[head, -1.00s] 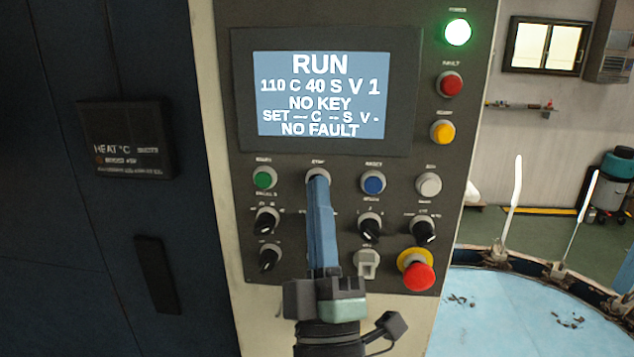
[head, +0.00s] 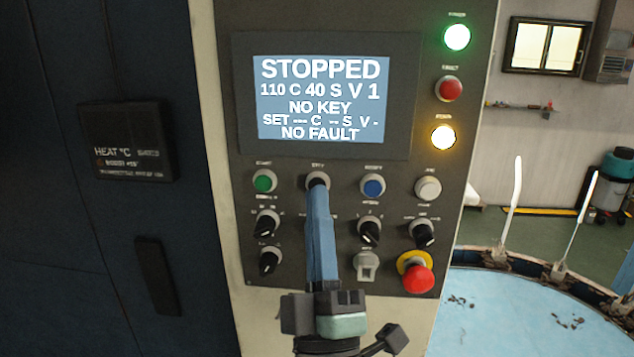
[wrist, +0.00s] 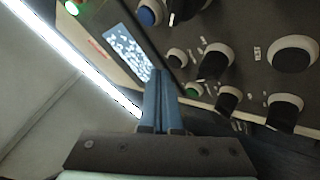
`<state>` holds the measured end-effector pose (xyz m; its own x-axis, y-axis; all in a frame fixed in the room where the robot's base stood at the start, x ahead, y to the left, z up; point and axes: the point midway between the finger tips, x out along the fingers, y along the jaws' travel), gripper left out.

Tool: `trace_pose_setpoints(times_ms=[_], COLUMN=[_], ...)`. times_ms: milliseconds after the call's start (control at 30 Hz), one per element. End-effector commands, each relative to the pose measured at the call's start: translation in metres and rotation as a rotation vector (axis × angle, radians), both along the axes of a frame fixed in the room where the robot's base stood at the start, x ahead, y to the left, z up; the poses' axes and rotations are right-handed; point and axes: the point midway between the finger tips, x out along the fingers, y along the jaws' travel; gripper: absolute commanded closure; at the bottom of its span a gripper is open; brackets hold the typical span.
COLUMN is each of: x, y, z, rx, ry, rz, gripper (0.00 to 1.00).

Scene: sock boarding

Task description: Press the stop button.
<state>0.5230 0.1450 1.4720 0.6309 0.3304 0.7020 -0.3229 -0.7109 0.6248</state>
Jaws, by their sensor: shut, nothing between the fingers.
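The stop button (head: 317,178) is in the top row of controls below the screen, between a green and a blue button. Its pale ring and dark face show just above my fingertips. My gripper (head: 317,190) points up at the panel, its blue fingers shut and empty. I cannot tell whether the tips touch the button. The wrist view shows the closed fingers (wrist: 157,74) close to the dark stop button (wrist: 176,58). The screen (head: 320,97) reads STOPPED, 110 C 40 S V 1, NO KEY, NO FAULT.
The green button (head: 264,181), blue button (head: 373,186) and white button (head: 428,187) flank it. Black knobs (head: 368,232) sit below, with a red emergency button (head: 418,279) at lower right. The green lamp (head: 457,37) and yellow lamp (head: 443,137) are lit. A pale blue round table (head: 500,310) stands right.

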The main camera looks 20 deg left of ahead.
Motion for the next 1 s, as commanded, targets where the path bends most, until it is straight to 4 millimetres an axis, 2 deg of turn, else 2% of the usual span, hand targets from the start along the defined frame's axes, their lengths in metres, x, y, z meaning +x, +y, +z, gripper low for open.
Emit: trace_pose_setpoints(times_ms=[333,800,1000], x=[-0.003,-0.045,-0.049], y=[-0.001,-0.013,-0.014], z=[0.001,0.0,0.0], rx=[0.0,0.0,0.0], ry=[-0.001,0.0,-0.002], rz=[0.001,0.0,0.0], gripper=[1.0,1.0,1.0])
